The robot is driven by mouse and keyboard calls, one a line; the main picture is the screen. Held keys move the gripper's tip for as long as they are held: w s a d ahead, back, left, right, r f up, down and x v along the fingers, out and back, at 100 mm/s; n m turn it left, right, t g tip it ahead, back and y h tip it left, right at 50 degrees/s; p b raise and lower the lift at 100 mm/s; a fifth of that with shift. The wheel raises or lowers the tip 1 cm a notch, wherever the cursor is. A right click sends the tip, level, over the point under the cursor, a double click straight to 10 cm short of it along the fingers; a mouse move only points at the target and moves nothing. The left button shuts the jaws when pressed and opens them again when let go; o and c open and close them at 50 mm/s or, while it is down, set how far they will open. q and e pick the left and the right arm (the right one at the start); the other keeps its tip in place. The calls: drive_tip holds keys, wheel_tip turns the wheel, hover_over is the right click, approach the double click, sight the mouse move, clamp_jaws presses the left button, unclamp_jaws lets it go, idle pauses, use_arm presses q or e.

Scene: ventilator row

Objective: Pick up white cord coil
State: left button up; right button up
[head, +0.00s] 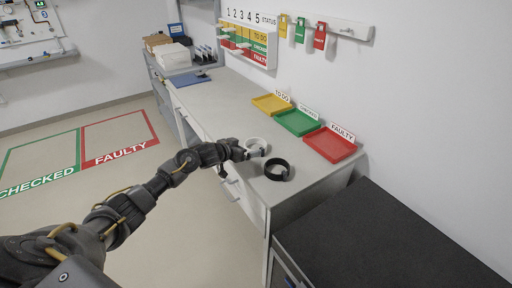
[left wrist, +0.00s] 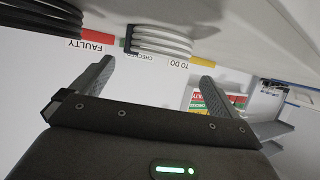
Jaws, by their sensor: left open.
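The white cord coil (head: 256,141) lies on the grey counter near its front edge. In the left wrist view the white coil (left wrist: 162,42) shows as stacked pale loops, just beyond the fingertips and roughly between them in the picture. My left gripper (head: 246,152) is at the coil's near left side, low by the counter edge. In the left wrist view its two fingers (left wrist: 156,70) are spread apart with nothing held between them. I cannot tell whether a finger touches the coil. My right gripper is not in view.
A black cord coil (head: 277,170) lies close to the right of the white one. Yellow (head: 271,105), green (head: 297,122) and red (head: 331,146) trays line the wall side. A blue clipboard (head: 188,80) lies farther back. The counter between is clear.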

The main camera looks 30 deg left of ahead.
sight(252, 145)
use_arm(q)
drive_tip(key=shift+w, duration=0.25)
drive_tip(key=shift+x, duration=2.6)
drive_tip(key=shift+f, duration=0.15)
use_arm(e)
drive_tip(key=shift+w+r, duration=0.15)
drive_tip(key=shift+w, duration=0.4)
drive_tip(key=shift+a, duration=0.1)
use_arm(q)
drive_tip(key=c, duration=0.9)
